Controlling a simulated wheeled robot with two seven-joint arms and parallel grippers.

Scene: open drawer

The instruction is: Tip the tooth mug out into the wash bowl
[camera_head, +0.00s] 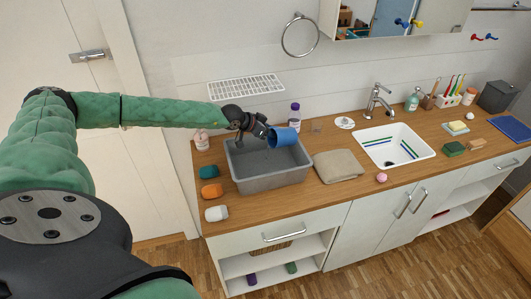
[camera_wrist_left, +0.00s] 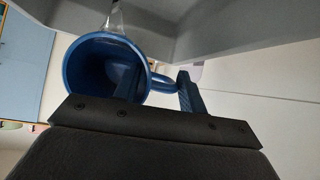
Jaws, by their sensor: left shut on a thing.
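The blue tooth mug (camera_head: 284,137) is above the back right part of the grey wash bowl (camera_head: 272,182). My left gripper (camera_head: 266,132) is shut on the mug's handle from the left. In the left wrist view, the mug (camera_wrist_left: 98,72) is tipped with its mouth towards the bowl (camera_wrist_left: 240,22). A clear streak (camera_wrist_left: 115,18) shows at its rim, like water running out. The bottom of the bowl is partly hidden in the head view. My right gripper is not in view.
A purple bottle (camera_head: 295,117) stands behind the mug. Green (camera_head: 209,171), orange (camera_head: 211,191) and white (camera_head: 216,213) items line the bowl's left side. A wire rack (camera_head: 246,86) hangs above.

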